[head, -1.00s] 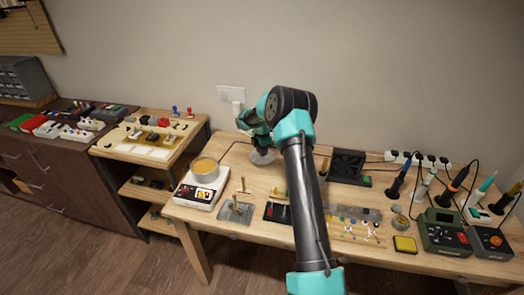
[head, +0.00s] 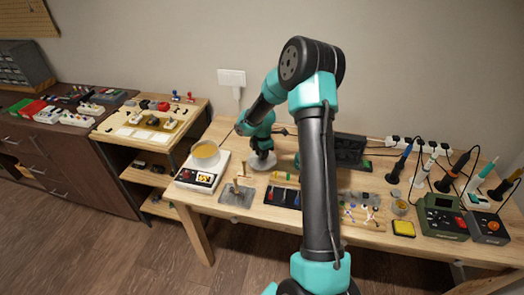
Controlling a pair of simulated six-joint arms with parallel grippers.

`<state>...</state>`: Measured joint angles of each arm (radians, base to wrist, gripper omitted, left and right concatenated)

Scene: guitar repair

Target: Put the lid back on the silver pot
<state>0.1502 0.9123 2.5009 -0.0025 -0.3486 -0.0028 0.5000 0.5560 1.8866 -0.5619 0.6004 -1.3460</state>
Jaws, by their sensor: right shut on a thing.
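The silver pot (head: 205,154) stands upright on a white hot plate (head: 194,180) at the left of the bench. Its top is open and shows a yellow-tan content. My right gripper (head: 263,154) is to the right of the pot and points down. It is shut on the pale grey round lid (head: 259,162), which is level and apart from the pot. I cannot tell whether the lid is clear of the bench. The fingertips are small and partly hidden. My left gripper is not in view.
A metal plate with upright pieces (head: 237,195) lies in front of the lid. A dark tray (head: 283,196) is to its right. Soldering tools and a green station (head: 442,218) fill the right side. Bare wood shows between pot and lid.

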